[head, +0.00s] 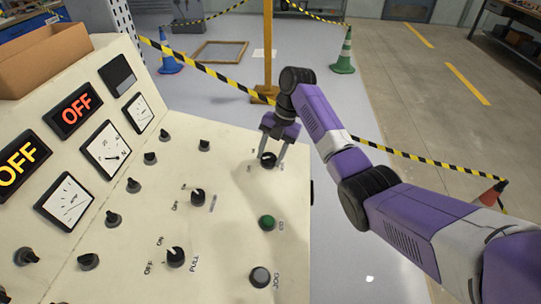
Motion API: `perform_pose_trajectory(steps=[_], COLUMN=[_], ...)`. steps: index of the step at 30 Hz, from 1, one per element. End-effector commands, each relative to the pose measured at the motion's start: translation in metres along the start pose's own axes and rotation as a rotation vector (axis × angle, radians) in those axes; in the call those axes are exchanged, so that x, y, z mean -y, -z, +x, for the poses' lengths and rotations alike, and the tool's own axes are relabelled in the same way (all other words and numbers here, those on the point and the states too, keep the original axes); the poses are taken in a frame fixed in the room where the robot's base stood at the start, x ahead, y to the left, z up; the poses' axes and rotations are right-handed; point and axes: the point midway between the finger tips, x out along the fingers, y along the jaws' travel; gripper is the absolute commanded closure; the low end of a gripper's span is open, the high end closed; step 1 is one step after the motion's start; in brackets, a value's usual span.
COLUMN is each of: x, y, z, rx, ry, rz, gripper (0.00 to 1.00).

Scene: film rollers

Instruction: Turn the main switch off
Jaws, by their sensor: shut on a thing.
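A cream control panel (225,236) fills the left half of the head view. A black rotary knob (267,160) sits near its far right corner, with small labels around it too tiny to read. My gripper (272,162) points down at this knob, its fingers shut on it from both sides. The knob's exact pointing direction is partly hidden. I cannot tell from its labels whether it is the main switch. Another knob (197,199) and a lower one (175,257) have ON and OFF marks; the lower one also reads PULL.
A green button (267,223) and a grey JOG button (260,276) lie nearer on the panel. Several other black knobs stand to the left. Two displays (73,110) (20,165) read OFF. Gauges (106,150) line the raised back. Striped barrier tape (410,158) runs beyond.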

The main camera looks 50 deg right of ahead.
Motion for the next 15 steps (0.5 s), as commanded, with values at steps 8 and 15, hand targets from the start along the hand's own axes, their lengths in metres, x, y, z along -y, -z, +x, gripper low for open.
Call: perform_pose_trajectory(steps=[8, 15], x=[0.0002, 0.0], y=[-0.0005, -0.0003], z=[-0.0009, -0.0006], rx=[0.001, 0.001], ry=[0.0, 0.0], rz=[-0.001, -0.001], gripper=[0.52, 0.32])
